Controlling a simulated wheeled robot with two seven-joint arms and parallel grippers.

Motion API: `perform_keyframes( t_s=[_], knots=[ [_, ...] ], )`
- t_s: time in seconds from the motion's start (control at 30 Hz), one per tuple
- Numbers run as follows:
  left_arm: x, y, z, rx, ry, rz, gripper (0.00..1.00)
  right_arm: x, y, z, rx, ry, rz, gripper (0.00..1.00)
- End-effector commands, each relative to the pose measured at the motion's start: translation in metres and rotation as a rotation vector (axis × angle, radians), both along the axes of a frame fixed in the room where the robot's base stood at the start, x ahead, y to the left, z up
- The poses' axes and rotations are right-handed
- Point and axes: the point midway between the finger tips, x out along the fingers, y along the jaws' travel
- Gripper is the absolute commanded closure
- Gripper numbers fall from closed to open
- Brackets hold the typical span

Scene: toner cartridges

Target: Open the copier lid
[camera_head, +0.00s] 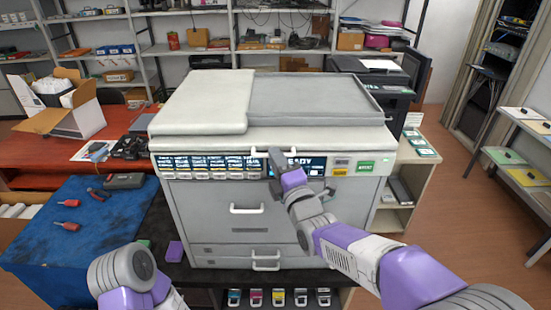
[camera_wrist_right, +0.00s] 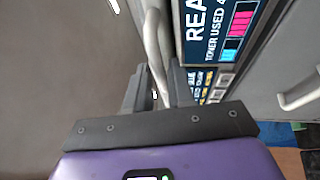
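The copier (camera_head: 262,215) is a large grey machine on the table in front of me. Its pale lid (camera_head: 205,105) lies flat and closed on top. A light bar handle (camera_wrist_right: 153,40) runs down between the fingers of my right gripper (camera_wrist_right: 158,80) in the right wrist view. The fingers are close together on either side of the handle and appear shut on it. In the head view my right gripper (camera_head: 277,160) is at the lid's front edge, hiding part of the panel. My left arm shows at the bottom left, but its gripper is out of view.
A display panel (camera_head: 300,163) and a lower drawer handle (camera_head: 247,209) are on the copier's front. A blue mat (camera_head: 85,225) with tools is at the left. An open cardboard box (camera_head: 65,115) stands behind it. Coloured toner cartridges (camera_head: 278,297) sit below the copier.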

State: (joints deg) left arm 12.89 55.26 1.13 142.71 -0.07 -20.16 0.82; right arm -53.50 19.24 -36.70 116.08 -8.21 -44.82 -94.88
Motion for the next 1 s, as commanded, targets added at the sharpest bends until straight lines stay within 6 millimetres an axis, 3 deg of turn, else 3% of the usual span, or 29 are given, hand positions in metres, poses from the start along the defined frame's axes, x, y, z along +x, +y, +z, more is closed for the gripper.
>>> perform_keyframes(
  t_s=[0.37, 0.5, 0.53, 1.0],
  knots=[
    [0.0, -0.0001, 0.0006, 0.0, 0.0, 0.0, 0.57, 0.0063, 0.0033, 0.0008, -0.001, 0.001, 0.001, 0.77],
    [0.0, -0.0001, 0.0006, 0.0, 0.0, 0.0, 0.57, 0.0062, 0.0032, 0.0007, -0.001, 0.001, 0.001, 0.99],
    [0.0, -0.0001, 0.0006, 0.0, 0.0, 0.0, 0.57, 0.0062, 0.0032, 0.0007, -0.001, 0.001, 0.001, 1.0],
    [0.0, 0.0, 0.0056, 0.0, 0.0, 0.0, 0.57, 0.0062, 0.0041, 0.0069, 0.001, 0.007, 0.003, 1.0]
  ],
)
